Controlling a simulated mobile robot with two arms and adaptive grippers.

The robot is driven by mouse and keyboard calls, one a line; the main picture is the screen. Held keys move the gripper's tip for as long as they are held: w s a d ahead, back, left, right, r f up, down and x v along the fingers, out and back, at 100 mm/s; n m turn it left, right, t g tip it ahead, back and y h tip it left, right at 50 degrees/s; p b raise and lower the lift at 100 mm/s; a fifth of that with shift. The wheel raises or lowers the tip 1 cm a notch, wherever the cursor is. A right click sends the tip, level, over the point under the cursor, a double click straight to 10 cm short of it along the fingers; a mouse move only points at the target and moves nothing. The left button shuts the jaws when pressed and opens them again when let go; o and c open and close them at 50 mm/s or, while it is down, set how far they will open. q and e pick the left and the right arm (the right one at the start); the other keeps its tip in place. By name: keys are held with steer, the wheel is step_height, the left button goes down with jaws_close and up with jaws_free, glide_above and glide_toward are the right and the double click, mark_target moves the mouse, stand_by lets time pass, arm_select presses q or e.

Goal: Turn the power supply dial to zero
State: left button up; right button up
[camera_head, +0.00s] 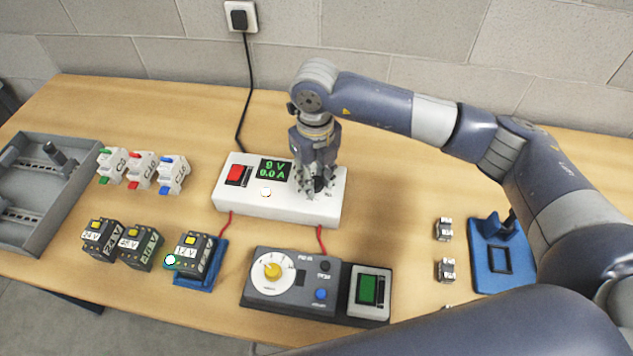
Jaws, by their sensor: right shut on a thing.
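The white power supply (230,192) stands at the back middle of the table. Its green display (274,170) reads 9 V and 0.0 A, and a red switch (236,173) is at its left. My right gripper (318,186) points down over the right end of the power supply. It is shut on the dial, which its fingers mostly hide, so the dial's setting cannot be read. My left gripper is not in view.
A grey tester (290,304) with a yellow knob is in front, joined by red wires. Several modules and breakers, one module on a blue stand (203,277), are at left. A grey tray (75,200) is far left. A blue holder (487,278) is at right, partly behind my arm.

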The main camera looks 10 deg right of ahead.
mark_target(315, 180)
steer(key=n+b, duration=0.1)
steer(key=n, duration=0.1)
steer(key=n+b, duration=0.2)
steer(key=f+n+b, duration=0.1)
steer(key=n+b, duration=0.1)
steer(key=n, duration=0.1)
steer(key=shift+s+f, duration=0.1)
steer(key=shift+s, duration=0.15)
steer(key=o, duration=0.7)
steer(key=shift+r, duration=0.2)
steer(key=o, duration=1)
steer(key=shift+w, duration=0.15)
steer(key=shift+w+r, duration=0.1)
steer(key=shift+r, duration=0.15)
steer(key=shift+r+p, duration=0.5)
steer(key=shift+r, duration=0.25)
steer(key=shift+r+p, duration=1.15)
steer(key=shift+r, duration=1.65)
steer(key=shift+f, duration=0.1)
